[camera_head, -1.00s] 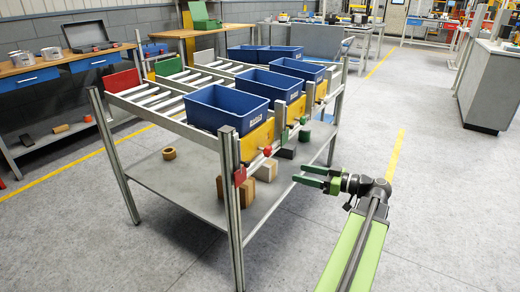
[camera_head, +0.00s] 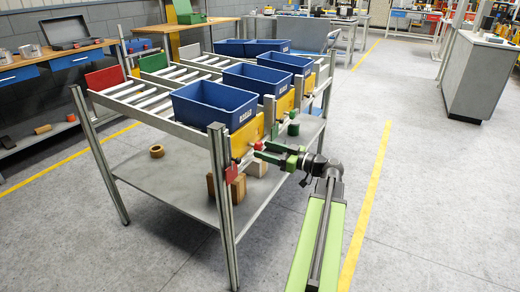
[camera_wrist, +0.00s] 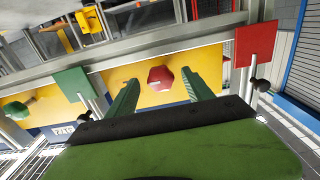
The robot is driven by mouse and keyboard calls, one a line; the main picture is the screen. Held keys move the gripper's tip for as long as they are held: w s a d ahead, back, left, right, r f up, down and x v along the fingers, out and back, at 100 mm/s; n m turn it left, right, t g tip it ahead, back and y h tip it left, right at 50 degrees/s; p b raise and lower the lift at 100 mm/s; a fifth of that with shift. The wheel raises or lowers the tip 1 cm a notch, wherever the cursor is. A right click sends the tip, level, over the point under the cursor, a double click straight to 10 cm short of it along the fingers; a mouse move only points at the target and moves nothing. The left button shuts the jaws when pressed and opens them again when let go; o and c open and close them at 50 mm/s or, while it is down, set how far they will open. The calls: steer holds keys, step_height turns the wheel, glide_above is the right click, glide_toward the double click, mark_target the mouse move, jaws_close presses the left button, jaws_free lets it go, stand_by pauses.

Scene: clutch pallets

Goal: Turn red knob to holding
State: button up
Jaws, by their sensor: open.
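The red knob (camera_wrist: 160,77) is a hexagonal knob with a pale mark on its face, in front of a yellow panel (camera_wrist: 205,62). In the head view the red knob (camera_head: 258,146) shows small at the front of the rack, near the first blue bin. My gripper (camera_wrist: 158,85) is open, with one green finger on each side of the knob in the wrist view. In the head view my gripper (camera_head: 260,151) reaches to the knob from the right. I cannot tell whether the fingers touch it. A red plate (camera_wrist: 255,44) stands to the right of the knob.
A green plate (camera_wrist: 72,84) and a green knob (camera_wrist: 15,110) lie to the left in the wrist view. The rack (camera_head: 222,195) holds several blue bins (camera_head: 213,118). Wooden blocks (camera_head: 236,187) sit on its lower shelf.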

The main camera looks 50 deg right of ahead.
steer(key=shift+x, duration=1.3)
jaws_close()
